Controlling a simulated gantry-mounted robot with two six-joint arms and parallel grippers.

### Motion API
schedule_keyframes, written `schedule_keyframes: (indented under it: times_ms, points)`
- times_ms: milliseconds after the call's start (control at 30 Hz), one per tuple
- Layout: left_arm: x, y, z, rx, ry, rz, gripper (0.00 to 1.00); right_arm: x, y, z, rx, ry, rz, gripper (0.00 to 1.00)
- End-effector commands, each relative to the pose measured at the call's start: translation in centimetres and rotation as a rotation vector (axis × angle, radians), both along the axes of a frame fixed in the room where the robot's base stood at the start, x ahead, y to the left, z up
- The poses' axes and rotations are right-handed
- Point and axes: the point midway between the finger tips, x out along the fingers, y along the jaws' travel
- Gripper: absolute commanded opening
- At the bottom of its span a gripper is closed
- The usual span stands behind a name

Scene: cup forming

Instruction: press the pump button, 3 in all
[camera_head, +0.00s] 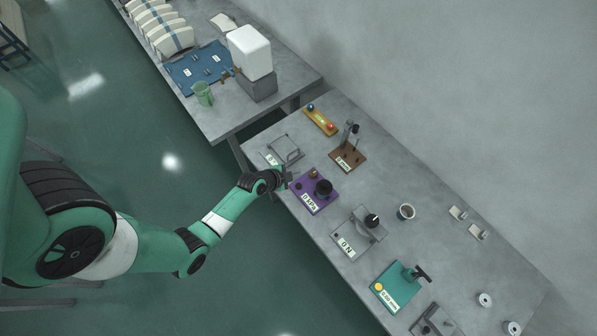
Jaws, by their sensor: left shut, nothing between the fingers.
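The purple pump unit (329,202) sits on the grey workbench near its front edge. It carries a dark round black part (323,187), a small brown round button (313,174) and a white label that seems to read in kPa. My left gripper (287,179) is shut and empty, at the left corner of the purple unit, a little left of the brown button. Whether it touches the unit is too small to tell. My right gripper is out of view.
A grey wire-frame fixture (286,149) stands just behind my left gripper. A brown stand (347,157), a yellow strip (321,120), a grey scale-like device (357,234), a cup (406,212) and a teal press (397,289) share the bench.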

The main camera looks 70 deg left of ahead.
Motion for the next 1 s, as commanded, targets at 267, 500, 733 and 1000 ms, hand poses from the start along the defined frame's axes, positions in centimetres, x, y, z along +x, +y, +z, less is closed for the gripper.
schedule_keyframes:
  times_ms: [267,500,733,1000]
  points:
    - [0.0,0.0,-3.6,0.000,0.000,0.000,0.00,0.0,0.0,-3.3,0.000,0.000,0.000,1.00]
    - [0.0,0.0,-7.2,-0.001,0.000,0.001,0.00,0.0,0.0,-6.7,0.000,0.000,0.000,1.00]
    - [0.0,0.0,-8.6,0.000,0.000,0.000,0.00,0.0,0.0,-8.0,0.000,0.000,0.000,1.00]
    - [0.0,0.0,-8.5,0.000,0.000,0.000,0.00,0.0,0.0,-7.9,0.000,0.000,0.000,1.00]
